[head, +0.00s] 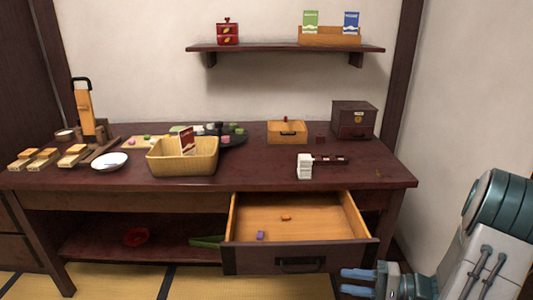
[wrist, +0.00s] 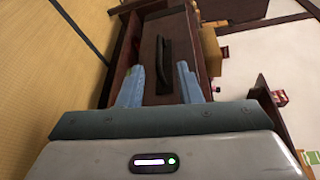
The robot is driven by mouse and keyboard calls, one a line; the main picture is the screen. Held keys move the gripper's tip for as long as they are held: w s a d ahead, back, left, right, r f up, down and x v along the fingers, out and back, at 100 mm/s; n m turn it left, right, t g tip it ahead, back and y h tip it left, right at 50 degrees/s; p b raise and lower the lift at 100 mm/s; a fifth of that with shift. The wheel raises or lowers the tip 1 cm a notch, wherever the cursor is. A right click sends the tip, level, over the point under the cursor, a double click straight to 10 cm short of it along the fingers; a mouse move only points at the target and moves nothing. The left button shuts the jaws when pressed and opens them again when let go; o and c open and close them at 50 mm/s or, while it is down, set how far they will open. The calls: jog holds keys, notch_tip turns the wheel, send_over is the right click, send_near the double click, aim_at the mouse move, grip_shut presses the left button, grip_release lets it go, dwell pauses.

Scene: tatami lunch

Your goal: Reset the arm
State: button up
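My gripper (head: 358,282) shows at the lower right of the head view, beside the right front corner of the open drawer. In the wrist view its two blue fingers (wrist: 161,82) are spread apart with nothing between them. The drawer front (head: 290,261) with its dark handle lies beyond the fingers in the wrist view, and the handle (wrist: 163,62) shows between them. I cannot tell how close the fingers are to the drawer. My arm rises at the right edge of the head view.
The pulled-out drawer (head: 325,239) holds a small purple piece (head: 260,235) and an orange piece (head: 286,218). The table (head: 235,186) carries a wooden basket (head: 190,168), a white bowl (head: 109,162), a dark chest (head: 353,120) and wooden blocks. A shelf (head: 285,48) hangs above.

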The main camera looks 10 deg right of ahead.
jog(key=s+a+r+n+g+h+p, duration=0.2)
jog(key=s+a+r+g+h+p, duration=0.25)
jog(key=r, duration=0.45)
jog(key=s+a+r+n+g+h+p, duration=0.2)
jog(key=s+a+r+g+p, duration=0.15)
jog(key=a+r+p, duration=0.35)
notch_tip(320, 180, up, 21)
jog(key=s+n+t+h+p, duration=0.2)
jog(key=t+h+p, duration=0.2)
jog(key=h+p, duration=0.4)
jog(key=p, duration=0.6)
jog(key=shift+s+d+n+h, duration=0.3)
jog(key=shift+n+h, duration=0.05)
jog(key=shift+n, duration=0.05)
jog(key=shift+w, duration=0.1)
